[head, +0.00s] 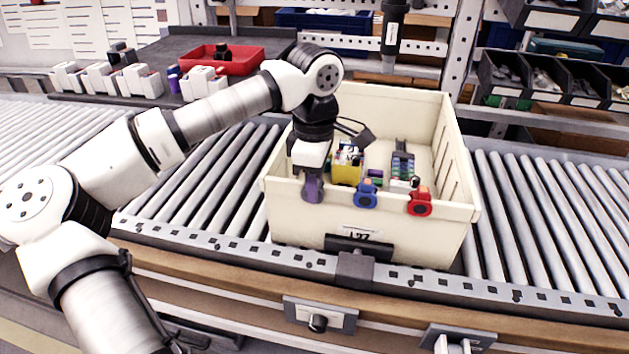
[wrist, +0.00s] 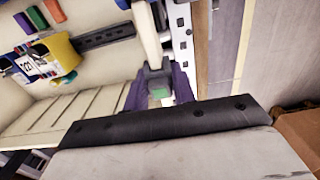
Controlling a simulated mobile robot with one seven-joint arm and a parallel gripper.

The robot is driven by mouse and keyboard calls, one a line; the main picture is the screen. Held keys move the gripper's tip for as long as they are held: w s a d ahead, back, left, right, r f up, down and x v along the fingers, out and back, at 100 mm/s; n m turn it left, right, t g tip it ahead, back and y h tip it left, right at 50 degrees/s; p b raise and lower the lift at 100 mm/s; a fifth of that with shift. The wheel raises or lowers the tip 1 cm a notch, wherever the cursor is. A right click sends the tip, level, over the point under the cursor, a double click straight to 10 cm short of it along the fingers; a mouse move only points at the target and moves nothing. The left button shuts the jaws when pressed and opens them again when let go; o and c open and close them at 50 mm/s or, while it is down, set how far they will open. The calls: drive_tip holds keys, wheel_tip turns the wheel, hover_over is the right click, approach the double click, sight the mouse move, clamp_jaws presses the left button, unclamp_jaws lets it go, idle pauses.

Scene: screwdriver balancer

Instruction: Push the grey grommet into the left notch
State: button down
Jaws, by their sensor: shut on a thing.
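The grey grommet (wrist: 155,76), with a green patch, is between the two purple fingers of my gripper (wrist: 159,88) in the wrist view. My gripper is shut on it. In the head view my gripper (head: 313,187) points down at the left part of the front wall of the cream crate (head: 330,228). The fingers cover the left notch and the grommet there, so I cannot tell how deep the grommet sits. In the wrist view the crate wall (wrist: 147,35) runs up to the grommet.
A blue grommet (head: 366,196) and a red grommet (head: 420,204) sit along the same wall, to the right. A yellow bin (head: 347,172) with small items and a dark strip (head: 402,160) are inside the crate. Roller conveyor (head: 545,215) lies on both sides.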

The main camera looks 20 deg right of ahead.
drive_tip(key=shift+w+r, duration=0.1)
drive_tip(key=shift+r, duration=0.05)
drive_tip(key=c, duration=1.1)
unclamp_jaws()
wheel_tip(320, 180, up, 14)
drive_tip(key=shift+f, duration=0.1)
